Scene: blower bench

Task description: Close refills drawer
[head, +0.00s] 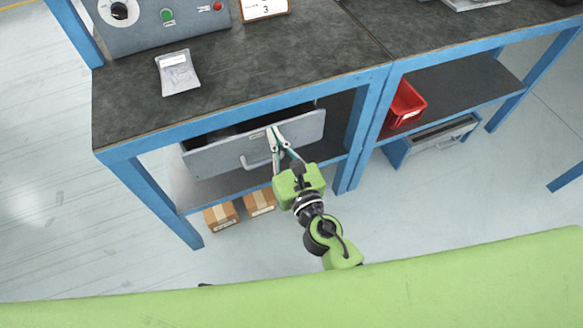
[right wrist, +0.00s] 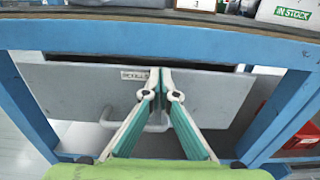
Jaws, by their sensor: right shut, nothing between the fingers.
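The refills drawer (head: 225,154) is a grey drawer under the blue-framed bench. It stands partly open, with a dark gap above its front in the head view. In the right wrist view its front (right wrist: 220,95) fills the middle, with a small label reading "REFILLS" and a pale handle (right wrist: 157,122) below. My right gripper (head: 272,131) is shut and empty, its fingertips at the upper middle of the drawer front, beside the label. The right wrist view shows the fingertips (right wrist: 160,72) together against or just before the front; I cannot tell if they touch. My left gripper is not in view.
Cardboard boxes (head: 221,216) lie below the bench. A red bin (head: 404,104) sits on the right bench's shelf. A blue leg (head: 358,130) stands right of the drawer.

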